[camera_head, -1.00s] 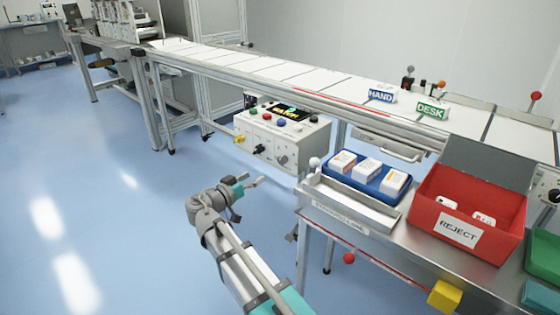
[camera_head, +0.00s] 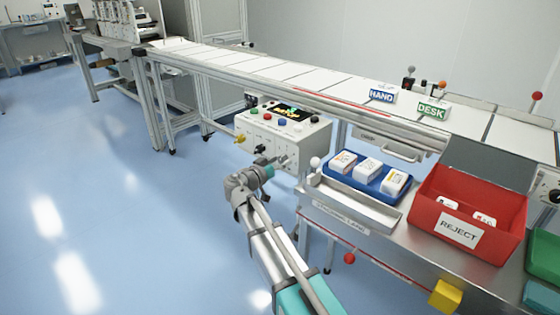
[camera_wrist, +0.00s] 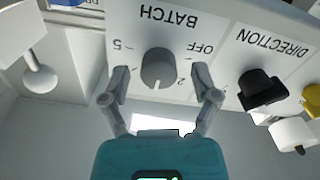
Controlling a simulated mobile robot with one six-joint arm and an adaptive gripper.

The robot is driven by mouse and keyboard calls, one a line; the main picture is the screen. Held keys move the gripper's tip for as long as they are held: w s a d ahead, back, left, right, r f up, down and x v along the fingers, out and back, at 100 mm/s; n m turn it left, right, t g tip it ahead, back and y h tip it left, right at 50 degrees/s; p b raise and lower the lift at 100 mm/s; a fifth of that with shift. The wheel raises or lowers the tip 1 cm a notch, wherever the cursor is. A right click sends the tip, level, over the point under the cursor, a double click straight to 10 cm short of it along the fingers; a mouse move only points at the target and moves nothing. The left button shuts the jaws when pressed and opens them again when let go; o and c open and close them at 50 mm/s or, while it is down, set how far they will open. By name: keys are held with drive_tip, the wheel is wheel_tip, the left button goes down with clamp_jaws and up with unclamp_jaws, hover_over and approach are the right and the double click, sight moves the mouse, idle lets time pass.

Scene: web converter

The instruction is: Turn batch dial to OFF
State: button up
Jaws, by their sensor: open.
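The batch dial (camera_wrist: 158,68) is a round grey knob on a white panel, which appears upside down in the wrist view. The word BATCH and the marks 5, OFF and 2 surround it. I cannot tell clearly which mark it points at. My gripper (camera_wrist: 160,78) is open, with one finger on each side of the dial; contact is not visible. In the head view my gripper (camera_head: 279,163) is at the lower front of the white control box (camera_head: 262,135) and partly hides its lower knobs.
The black direction knob (camera_wrist: 262,90) is close to my right finger in the wrist view, with a yellow knob (camera_wrist: 311,98) beyond. A white ball-ended lever (camera_wrist: 40,78) is at left. The blue tray (camera_head: 352,183) and red reject bin (camera_head: 487,243) stand right of my arm.

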drive_tip(key=shift+w+d, duration=0.2)
drive_tip(key=shift+w, duration=0.1)
clamp_jaws()
drive_tip(key=shift+a, duration=0.15)
idle(0.3)
